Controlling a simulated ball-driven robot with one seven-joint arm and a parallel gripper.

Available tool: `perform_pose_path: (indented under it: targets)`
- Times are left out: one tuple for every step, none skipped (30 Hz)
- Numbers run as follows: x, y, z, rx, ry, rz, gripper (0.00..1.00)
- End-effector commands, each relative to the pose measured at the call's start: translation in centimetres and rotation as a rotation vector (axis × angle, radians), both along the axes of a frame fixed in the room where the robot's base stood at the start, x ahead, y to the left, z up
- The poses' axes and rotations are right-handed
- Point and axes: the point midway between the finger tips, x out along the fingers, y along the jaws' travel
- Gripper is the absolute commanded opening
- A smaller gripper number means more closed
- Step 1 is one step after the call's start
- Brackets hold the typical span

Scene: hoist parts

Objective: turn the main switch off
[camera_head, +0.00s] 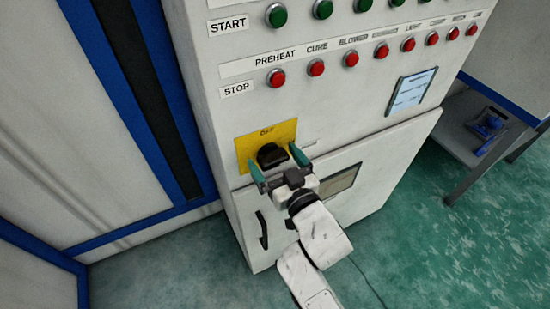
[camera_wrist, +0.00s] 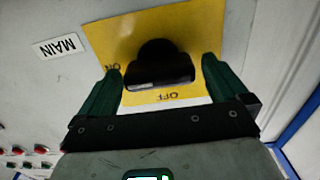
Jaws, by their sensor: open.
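The main switch is a black knob (camera_head: 271,154) on a yellow plate (camera_head: 284,131) low on the front of a pale cabinet. "OFF" is printed at the plate's top in the head view. In the wrist view, which shows the lettering upside down, the knob (camera_wrist: 160,66) is dark, with "ON" to its left and "OFF" below it. My gripper (camera_head: 272,158) is open, with one green finger on either side of the knob. In the wrist view, gaps show between the knob and the fingers of my gripper (camera_wrist: 161,68). The knob's exact pointing is hard to read.
Rows of green buttons (camera_head: 322,9) and red buttons (camera_head: 316,68) lie above the switch. A small screen (camera_head: 411,90) is at their right. A cabinet door with a black handle (camera_head: 262,230) lies below. A grey table (camera_head: 470,135) stands at right; green floor is open between.

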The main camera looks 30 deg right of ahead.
Motion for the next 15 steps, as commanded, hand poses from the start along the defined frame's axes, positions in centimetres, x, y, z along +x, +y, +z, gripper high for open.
perform_pose_path:
  targets:
    - [0.31, -0.04, 0.01, -0.001, 0.000, -0.001, 1.00]
    - [0.42, -0.04, 0.00, -0.002, 0.000, -0.001, 1.00]
    - [0.54, -0.05, -0.01, -0.002, 0.000, -0.001, 1.00]
    - [0.61, -0.05, -0.01, -0.002, 0.000, -0.001, 1.00]
    - [0.65, -0.05, -0.01, -0.002, 0.000, -0.001, 1.00]
    - [0.67, -0.05, -0.01, -0.002, 0.000, -0.001, 1.00]
    - [0.68, -0.05, 0.00, -0.002, 0.001, -0.001, 1.00]
    - [0.67, -0.04, 0.00, -0.002, 0.001, -0.001, 1.00]
    - [0.67, -0.05, 0.00, -0.002, 0.000, -0.001, 1.00]
    - [0.66, -0.04, 0.00, -0.002, 0.000, -0.001, 1.00]
    - [0.66, -0.04, 0.00, -0.002, 0.000, -0.001, 1.00]
    - [0.65, -0.04, 0.00, -0.002, 0.000, -0.001, 0.99]
    - [0.65, -0.04, 0.01, -0.002, 0.000, -0.001, 0.96]
    - [0.65, -0.04, 0.00, -0.002, 0.000, -0.001, 0.93]
    - [0.64, -0.04, 0.01, -0.002, 0.000, -0.001, 0.89]
